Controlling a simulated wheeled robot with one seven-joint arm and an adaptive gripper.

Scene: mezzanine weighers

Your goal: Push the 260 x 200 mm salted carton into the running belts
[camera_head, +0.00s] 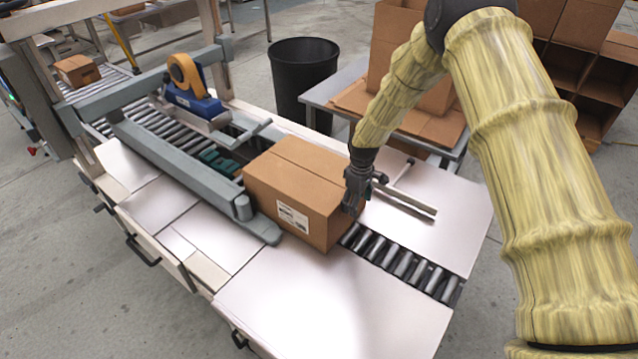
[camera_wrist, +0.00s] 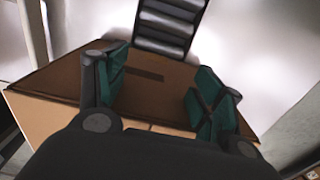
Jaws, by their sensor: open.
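The brown carton (camera_head: 300,187) stands on the roller conveyor at the mouth of the case sealer, with a white label on its near side. It also fills the lower middle of the wrist view (camera_wrist: 60,75). My gripper (camera_head: 357,192) is at the carton's right end, close against that face. In the wrist view my gripper (camera_wrist: 157,98) has its two green-padded fingers apart with the carton face before them; whether they touch it I cannot tell. The green belts (camera_head: 218,161) show just beyond the carton's far left end, between the grey side rails (camera_head: 185,168).
The sealer's blue and orange tape head (camera_head: 190,85) sits over the rollers. Bare rollers (camera_head: 400,262) lie right of the carton. A T-shaped bar (camera_head: 405,200) lies behind my gripper. A smaller carton (camera_head: 77,71) is on the outfeed. A black bin (camera_head: 302,80) stands behind.

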